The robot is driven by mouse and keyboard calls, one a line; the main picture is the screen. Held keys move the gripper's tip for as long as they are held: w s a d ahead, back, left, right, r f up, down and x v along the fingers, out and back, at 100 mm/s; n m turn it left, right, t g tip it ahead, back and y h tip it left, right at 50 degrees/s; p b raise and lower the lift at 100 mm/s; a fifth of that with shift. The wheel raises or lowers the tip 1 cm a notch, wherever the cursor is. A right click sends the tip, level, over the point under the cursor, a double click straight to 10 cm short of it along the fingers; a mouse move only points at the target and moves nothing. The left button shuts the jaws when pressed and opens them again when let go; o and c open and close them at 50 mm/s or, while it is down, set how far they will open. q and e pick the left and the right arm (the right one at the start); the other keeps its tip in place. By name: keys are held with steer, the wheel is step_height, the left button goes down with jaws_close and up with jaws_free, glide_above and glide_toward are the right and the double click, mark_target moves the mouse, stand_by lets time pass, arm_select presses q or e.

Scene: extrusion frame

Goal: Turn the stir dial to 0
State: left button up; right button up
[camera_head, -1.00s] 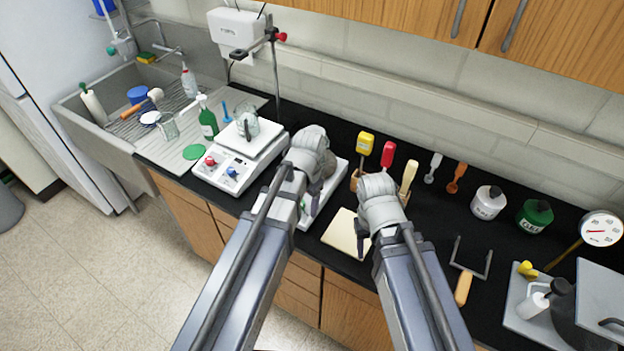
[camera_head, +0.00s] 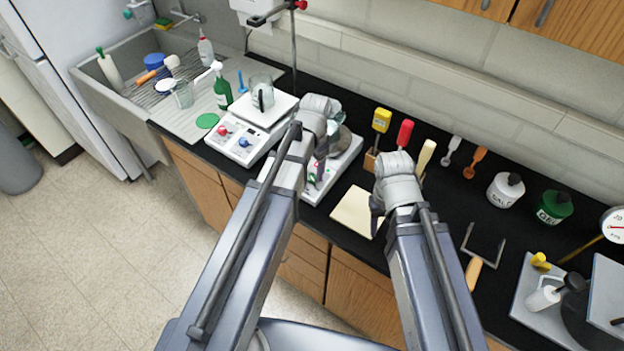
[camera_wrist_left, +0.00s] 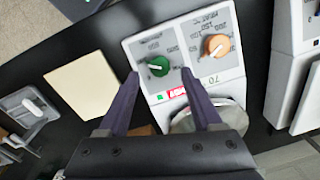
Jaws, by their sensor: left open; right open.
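The green dial (camera_wrist_left: 158,66), marked RPM, sits on the panel of a white hotplate (camera_wrist_left: 135,46); its white pointer mark lies roughly sideways toward the left in the left wrist view. An orange dial (camera_wrist_left: 216,46) with heat numbers is to its right. My left gripper (camera_wrist_left: 160,77) is open, a fingertip on each side of the green dial's lower edge; I cannot tell whether they touch it. In the head view my left gripper (camera_head: 318,168) is over the same hotplate (camera_head: 343,163) and partly hides its panel. My right gripper (camera_head: 376,218) is open and empty over the counter.
Another white device (camera_head: 240,140) with red and blue knobs stands left, a beaker (camera_head: 262,90) on it. A cream pad (camera_head: 356,211) lies right of the hotplate. Handled tools stand behind it. Jars (camera_head: 505,190) and a tray (camera_head: 535,300) are at the right.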

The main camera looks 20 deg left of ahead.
mark_target(312, 176)
arm_select(q)
step_height(312, 176, down, 3)
steer(key=shift+w+f+b, duration=0.1)
steer(key=shift+f+b, duration=0.1)
steer(key=shift+b, duration=1)
arm_select(e)
step_height(312, 176, down, 3)
steer(key=shift+f, duration=0.2)
arm_select(q)
steer(key=shift+a, duration=0.1)
jaws_close()
